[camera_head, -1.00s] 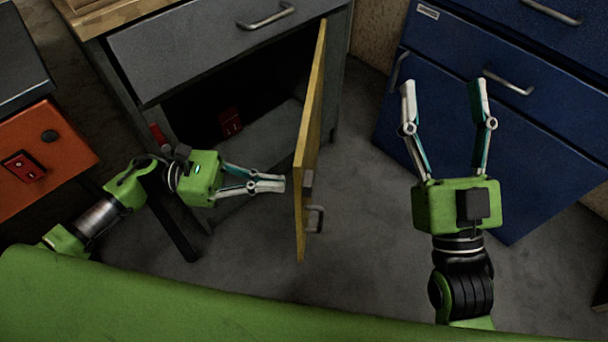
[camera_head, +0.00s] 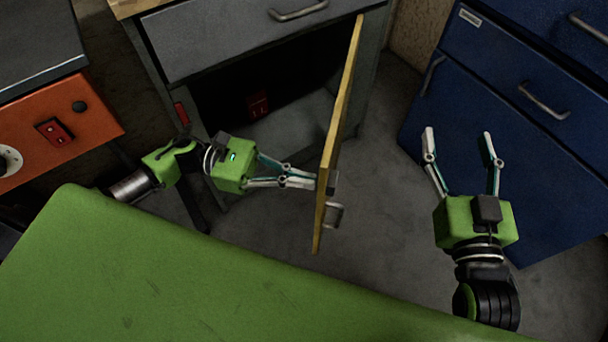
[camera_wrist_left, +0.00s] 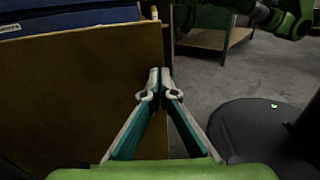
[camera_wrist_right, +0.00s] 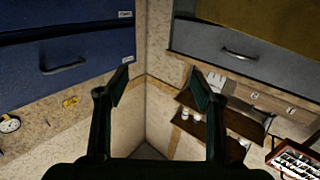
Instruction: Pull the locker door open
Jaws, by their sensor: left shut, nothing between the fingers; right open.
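The locker door (camera_head: 338,140) is yellow-edged and stands swung well out from the grey cabinet (camera_head: 230,40), whose dark inside is exposed. A metal handle (camera_head: 333,215) sits on the door's right face. My left gripper (camera_head: 314,182) is shut and empty, its tips at or very near the door's inner face. In the left wrist view the door's broad brown panel (camera_wrist_left: 85,95) fills the left side, with the closed fingertips (camera_wrist_left: 159,78) by its edge. Contact cannot be told for certain. My right gripper (camera_head: 458,132) is open and empty, in front of the blue cabinet.
A blue drawer cabinet (camera_head: 500,150) stands at the right, close to my right gripper. An orange unit (camera_head: 90,115) with a red switch is at the left. A red box (camera_head: 257,104) lies inside the grey cabinet. Grey floor is clear between door and blue cabinet.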

